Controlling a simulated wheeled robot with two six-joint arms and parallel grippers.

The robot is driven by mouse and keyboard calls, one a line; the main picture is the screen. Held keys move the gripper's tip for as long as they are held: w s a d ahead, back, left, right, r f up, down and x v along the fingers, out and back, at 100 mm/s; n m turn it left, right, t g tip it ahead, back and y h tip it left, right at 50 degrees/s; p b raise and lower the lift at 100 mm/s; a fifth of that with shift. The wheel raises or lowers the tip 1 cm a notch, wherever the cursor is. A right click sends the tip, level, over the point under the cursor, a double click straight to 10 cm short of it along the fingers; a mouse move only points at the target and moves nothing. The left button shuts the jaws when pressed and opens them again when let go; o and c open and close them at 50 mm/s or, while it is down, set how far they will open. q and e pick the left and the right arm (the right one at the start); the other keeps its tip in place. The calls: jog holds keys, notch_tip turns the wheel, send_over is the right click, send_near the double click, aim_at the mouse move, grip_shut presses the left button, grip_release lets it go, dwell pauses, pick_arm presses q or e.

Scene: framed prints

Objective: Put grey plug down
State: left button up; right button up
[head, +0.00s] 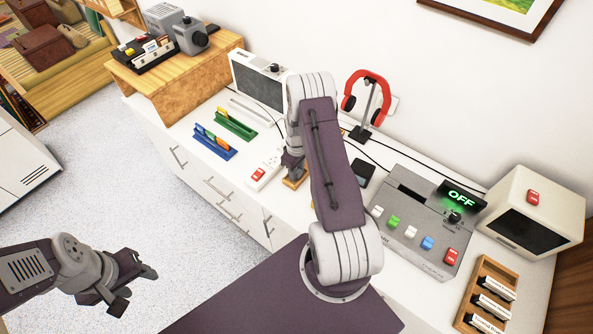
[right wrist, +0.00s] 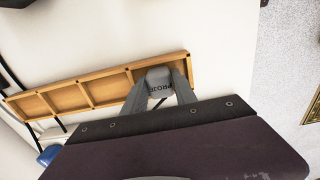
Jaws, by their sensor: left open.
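The grey plug (right wrist: 160,80), with partly readable dark lettering, sits between the two fingers of my right gripper (right wrist: 158,88), which is shut on it. In the right wrist view the plug is over or in the end compartment of a narrow wooden tray (right wrist: 85,95); its depth there I cannot tell. In the head view my right gripper (head: 292,163) points down at the tray (head: 298,181), and my arm hides most of both. The plug is not clear there. My left gripper (head: 134,281) is open and empty, over the floor at lower left.
A white power strip (head: 263,169) lies left of the tray. A grey console (head: 408,222) with coloured buttons, a red headphone stand (head: 367,100), a white box (head: 535,210) and a labelled wooden rack (head: 488,295) stand to the right. Dark cords cross the white counter.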

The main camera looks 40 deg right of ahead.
jog(key=shift+r, duration=0.1)
jog(key=shift+r, duration=0.25)
notch_tip(320, 180, up, 12)
jog(key=b, duration=0.1)
jog(key=s+a+r+m, duration=0.1)
jog(key=s+a+r, duration=0.2)
jog(key=s+a, duration=0.4)
jog(key=s+a+r+m+t, duration=0.1)
jog(key=s+a+r+m, duration=0.1)
jog(key=s+a+r, duration=0.2)
jog(key=s+a, duration=0.3)
jog(key=a, duration=0.4)
jog(key=shift+r+m, duration=0.2)
jog(key=shift+m, duration=0.1)
